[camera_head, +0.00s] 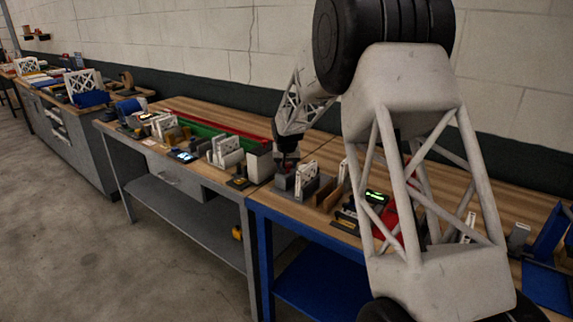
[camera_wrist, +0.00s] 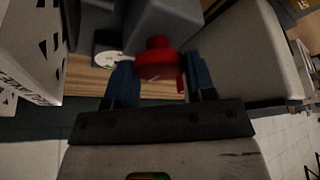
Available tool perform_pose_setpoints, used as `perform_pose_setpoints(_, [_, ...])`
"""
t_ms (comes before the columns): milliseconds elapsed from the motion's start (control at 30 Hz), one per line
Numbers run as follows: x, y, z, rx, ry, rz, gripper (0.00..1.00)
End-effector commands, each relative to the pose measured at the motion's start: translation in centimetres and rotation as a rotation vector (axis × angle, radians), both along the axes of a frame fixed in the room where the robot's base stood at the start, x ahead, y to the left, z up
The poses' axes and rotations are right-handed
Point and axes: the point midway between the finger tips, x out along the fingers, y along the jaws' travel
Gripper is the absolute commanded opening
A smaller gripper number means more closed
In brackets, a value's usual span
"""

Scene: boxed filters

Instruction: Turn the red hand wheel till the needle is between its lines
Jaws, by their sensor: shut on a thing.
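The red hand wheel (camera_wrist: 160,66) sits in the middle of the wrist view, against a dark grey housing (camera_wrist: 165,25). My gripper (camera_wrist: 160,80) has its two blue fingers on either side of the wheel and is shut on it. A small white round dial (camera_wrist: 108,59) is left of the wheel, partly hidden by the left finger. Its needle and lines are too small to read. In the head view, my gripper (camera_head: 287,158) points down over a grey block (camera_head: 284,182) on the workbench, and the wheel cannot be made out there.
A white lattice-sided piece (camera_wrist: 30,50) stands close on the left in the wrist view. In the head view, white lattice pieces (camera_head: 306,178) and brown upright boards (camera_head: 326,191) stand right of my gripper. A light grey box (camera_head: 260,163) is just left. Bare wood (camera_head: 215,112) lies behind.

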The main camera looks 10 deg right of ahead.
Motion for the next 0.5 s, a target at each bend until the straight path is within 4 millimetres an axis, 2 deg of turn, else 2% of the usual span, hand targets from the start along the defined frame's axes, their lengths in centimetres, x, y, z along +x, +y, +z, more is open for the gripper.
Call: perform_pose_setpoints(500, [0.00,0.08,0.00,0.000,0.001,-0.225,0.27])
